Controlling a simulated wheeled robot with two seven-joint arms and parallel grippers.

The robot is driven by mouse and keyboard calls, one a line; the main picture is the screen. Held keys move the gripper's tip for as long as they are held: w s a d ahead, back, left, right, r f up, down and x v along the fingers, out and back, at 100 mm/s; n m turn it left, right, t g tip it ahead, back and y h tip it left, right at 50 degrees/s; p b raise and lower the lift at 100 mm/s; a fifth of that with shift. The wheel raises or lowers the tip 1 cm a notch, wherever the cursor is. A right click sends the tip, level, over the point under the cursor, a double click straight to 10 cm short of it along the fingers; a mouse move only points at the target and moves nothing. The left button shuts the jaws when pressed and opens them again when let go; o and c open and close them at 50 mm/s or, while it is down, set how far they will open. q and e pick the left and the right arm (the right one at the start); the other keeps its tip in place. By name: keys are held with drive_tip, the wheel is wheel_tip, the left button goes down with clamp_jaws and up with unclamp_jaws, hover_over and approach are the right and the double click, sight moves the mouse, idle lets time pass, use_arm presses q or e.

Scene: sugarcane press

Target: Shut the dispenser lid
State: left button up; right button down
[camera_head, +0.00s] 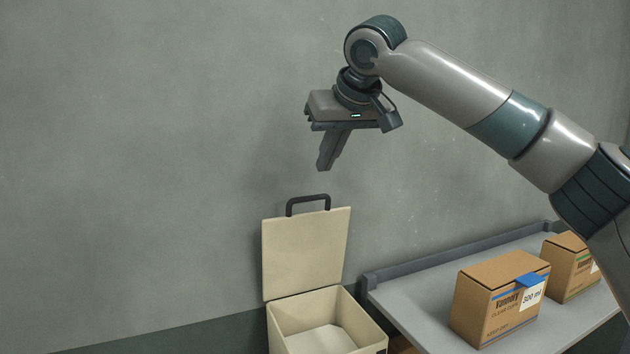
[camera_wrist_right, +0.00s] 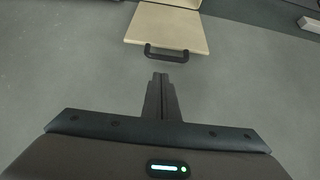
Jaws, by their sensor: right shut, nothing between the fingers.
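The cream dispenser box (camera_head: 318,318) stands at the bottom middle of the head view, its top open and its inside looking empty. Its lid (camera_head: 306,250) is raised upright at the back, near the wall, with a black handle (camera_head: 308,200) on its top edge. My right gripper (camera_head: 324,167) is shut and empty, pointing down a little above the handle and apart from it. In the right wrist view, the shut fingers (camera_wrist_right: 161,79) point toward the handle (camera_wrist_right: 167,54) and the lid (camera_wrist_right: 167,27), with a gap between. My left gripper is not in view.
A grey table (camera_head: 418,297) stands right of the dispenser. It bears a cardboard box of cups (camera_head: 500,297) with a blue-edged label and a second cardboard box (camera_head: 572,267) behind it. The grey wall (camera_head: 150,150) is close behind the lid. Space left of the dispenser looks clear.

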sight(316, 197)
drive_tip(key=p+x, duration=0.4)
drive_tip(key=x, duration=0.4)
drive_tip(key=shift+w+r, duration=0.15)
drive_tip(key=shift+w+a+f+p, duration=0.25)
drive_tip(key=shift+f+p, duration=0.15)
drive_tip(key=shift+f, duration=0.1)
drive_tip(key=shift+d, duration=0.1)
idle(0.4)
